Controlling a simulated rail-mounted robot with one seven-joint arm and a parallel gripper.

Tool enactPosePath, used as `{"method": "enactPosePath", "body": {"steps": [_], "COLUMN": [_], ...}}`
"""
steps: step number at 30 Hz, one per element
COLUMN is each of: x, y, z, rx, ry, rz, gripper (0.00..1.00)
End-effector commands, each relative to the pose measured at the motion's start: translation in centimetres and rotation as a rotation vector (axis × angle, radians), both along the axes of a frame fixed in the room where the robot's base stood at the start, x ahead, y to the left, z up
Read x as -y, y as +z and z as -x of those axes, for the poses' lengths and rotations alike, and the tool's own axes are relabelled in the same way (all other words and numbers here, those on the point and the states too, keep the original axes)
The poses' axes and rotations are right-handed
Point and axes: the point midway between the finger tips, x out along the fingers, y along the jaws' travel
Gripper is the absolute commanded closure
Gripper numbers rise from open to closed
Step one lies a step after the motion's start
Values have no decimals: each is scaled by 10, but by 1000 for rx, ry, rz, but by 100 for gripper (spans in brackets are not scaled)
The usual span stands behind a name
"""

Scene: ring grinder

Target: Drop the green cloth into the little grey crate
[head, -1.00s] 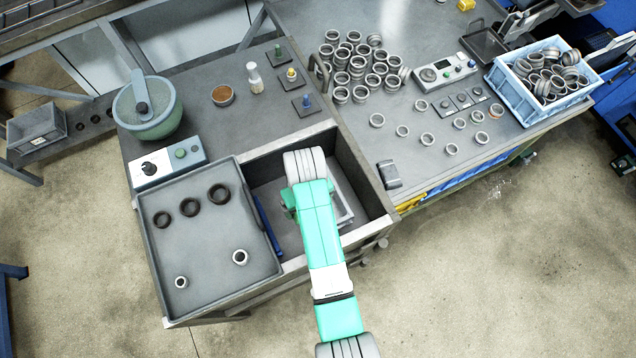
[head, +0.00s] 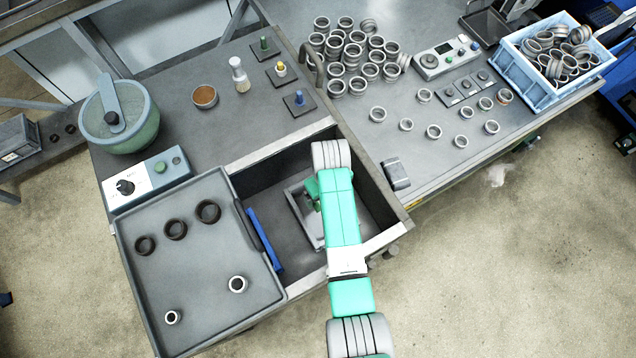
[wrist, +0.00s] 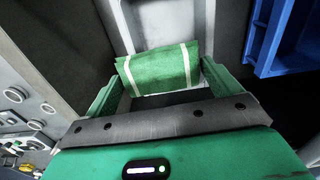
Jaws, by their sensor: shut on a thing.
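The green cloth (wrist: 160,67), folded with pale stripes, is between the fingers of my gripper (wrist: 166,72) in the wrist view. The gripper is shut on it. In the head view my gripper (head: 316,195) is low in the open bench compartment, mostly hidden under my arm, and the cloth cannot be made out clearly. A little grey crate (head: 16,141) stands on a low shelf at the far left. A light grey tray (head: 300,212) lies in the compartment, partly under my arm; it also shows behind the cloth in the wrist view (wrist: 150,20).
The compartment has raised walls (head: 395,215), with a blue item (head: 264,240) along its left side. A large grey tray (head: 195,270) with several rings, a control box (head: 147,178) and a green bowl (head: 118,118) stand leftward. A blue crate (head: 550,65) of rings is at right.

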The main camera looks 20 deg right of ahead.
Motion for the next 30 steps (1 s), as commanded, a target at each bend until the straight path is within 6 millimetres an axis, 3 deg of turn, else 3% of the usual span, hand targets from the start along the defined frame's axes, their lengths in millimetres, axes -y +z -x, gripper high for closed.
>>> {"method": "enactPosePath", "body": {"steps": [1,3,11,12,13,20,30], "x": [0,0,0,0,0,0,0], "y": [-15,-20,-19,-19,-19,-18,43], "z": [0,0,0,0,0,0,-1], "rx": [0,0,0,0,0,0,3], "ry": [0,0,0,0,0,0,0], "rz": [0,0,0,0,0,0,0], "gripper": [35,35,35,8,2,0,0]}}
